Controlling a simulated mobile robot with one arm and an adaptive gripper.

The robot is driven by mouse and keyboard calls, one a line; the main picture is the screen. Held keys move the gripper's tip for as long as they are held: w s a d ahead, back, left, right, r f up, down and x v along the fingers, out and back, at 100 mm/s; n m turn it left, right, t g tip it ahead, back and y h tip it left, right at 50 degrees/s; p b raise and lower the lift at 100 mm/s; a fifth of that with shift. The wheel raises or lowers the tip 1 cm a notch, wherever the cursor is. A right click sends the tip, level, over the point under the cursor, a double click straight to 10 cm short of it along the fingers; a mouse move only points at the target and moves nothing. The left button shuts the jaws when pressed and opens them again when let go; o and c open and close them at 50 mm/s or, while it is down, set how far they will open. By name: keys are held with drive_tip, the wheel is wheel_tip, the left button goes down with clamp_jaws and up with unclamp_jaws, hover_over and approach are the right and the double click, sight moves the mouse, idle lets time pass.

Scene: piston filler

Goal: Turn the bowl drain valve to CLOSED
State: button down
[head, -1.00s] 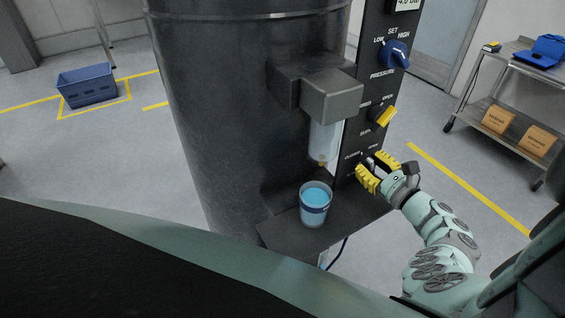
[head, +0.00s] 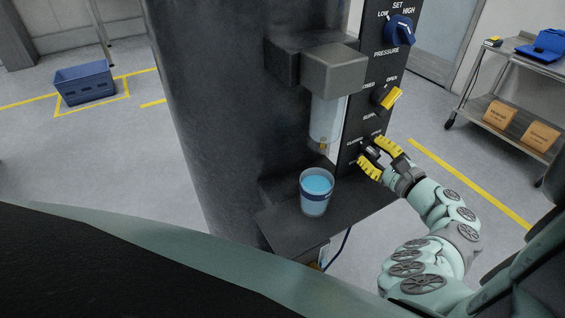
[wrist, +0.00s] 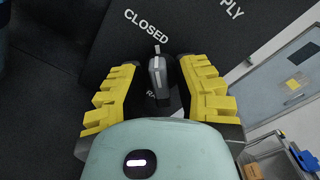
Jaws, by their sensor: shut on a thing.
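The bowl drain valve is a small grey handle (wrist: 157,76) low on the dark control panel. In the wrist view it sits between my yellow-padded fingers, its narrow tip pointing up toward the printed word CLOSED (wrist: 146,28). My gripper (wrist: 160,68) is shut on this handle, with one finger on each side. In the head view my gripper (head: 378,157) is at the lower part of the panel, right of the cup, and its fingers mostly hide the handle. Part of the lettering below the handle is covered.
A cup of blue liquid (head: 316,190) stands on the dark shelf (head: 345,212) below the clear nozzle (head: 325,118). A yellow supply knob (head: 386,98) and a blue pressure knob (head: 398,29) are above my gripper. A cart (head: 487,99) stands to the right, with open floor between.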

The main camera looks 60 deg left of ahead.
drive_tip(key=shift+s+a+r, duration=0.1)
drive_tip(key=c, duration=0.6)
unclamp_jaws()
drive_tip(key=shift+d, duration=0.25)
drive_tip(key=d, duration=1.1)
drive_tip(key=shift+s+d, duration=0.25)
drive_tip(key=shift+s, duration=0.15)
